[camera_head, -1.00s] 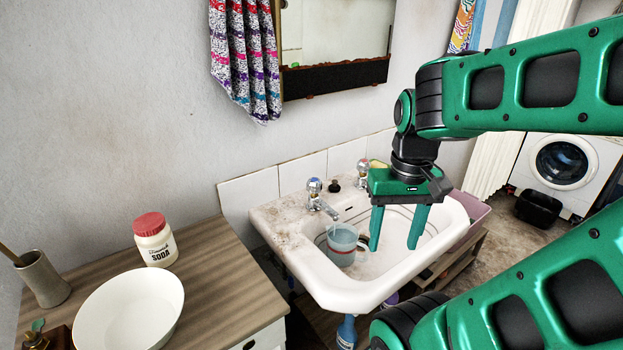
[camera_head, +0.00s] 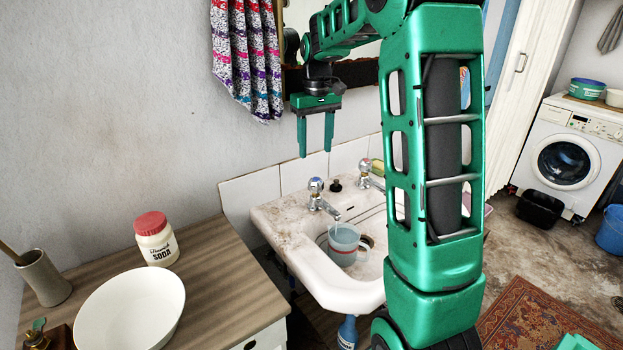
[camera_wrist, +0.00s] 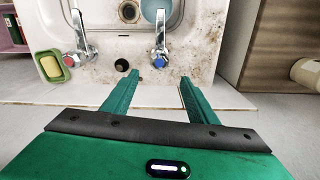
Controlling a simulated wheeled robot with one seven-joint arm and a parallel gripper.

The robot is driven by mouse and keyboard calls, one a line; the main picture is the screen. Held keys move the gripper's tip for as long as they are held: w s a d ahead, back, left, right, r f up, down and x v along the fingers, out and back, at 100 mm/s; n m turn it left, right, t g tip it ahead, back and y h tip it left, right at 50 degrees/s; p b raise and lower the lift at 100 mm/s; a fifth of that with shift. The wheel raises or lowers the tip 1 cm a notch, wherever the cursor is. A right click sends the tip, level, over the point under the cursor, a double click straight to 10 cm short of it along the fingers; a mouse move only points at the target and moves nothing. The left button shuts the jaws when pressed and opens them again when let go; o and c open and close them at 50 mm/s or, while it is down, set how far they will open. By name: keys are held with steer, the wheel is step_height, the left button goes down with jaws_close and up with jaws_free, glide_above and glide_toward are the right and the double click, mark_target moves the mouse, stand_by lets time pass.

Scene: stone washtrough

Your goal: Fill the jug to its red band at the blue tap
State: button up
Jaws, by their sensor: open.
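A translucent jug (camera_head: 342,250) with a handle on its right stands in the washtrough (camera_head: 318,275) under the blue tap (camera_head: 316,196). A thin stream seems to run from the spout into it. The wrist view shows part of the jug (camera_wrist: 155,10) at the top edge, and the blue tap (camera_wrist: 160,60). My gripper (camera_head: 316,154) is open and empty, above and behind the taps near the wall. The wrist view shows its two fingers (camera_wrist: 155,85) apart, pointing towards the taps.
A second tap (camera_head: 366,172) is at the right, with a yellow soap in a green dish (camera_wrist: 50,66) beside it. A dark plug (camera_wrist: 122,65) lies between the taps. The wooden counter (camera_head: 215,270) at left holds a soda jar (camera_head: 156,240) and a white bowl (camera_head: 130,305).

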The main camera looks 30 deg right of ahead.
mark_target(315, 179)
step_height(315, 179, down, 11)
steer(key=shift+r, duration=0.15)
stand_by(0.4)
steer(key=shift+c, duration=0.7)
steer(key=c, duration=0.9)
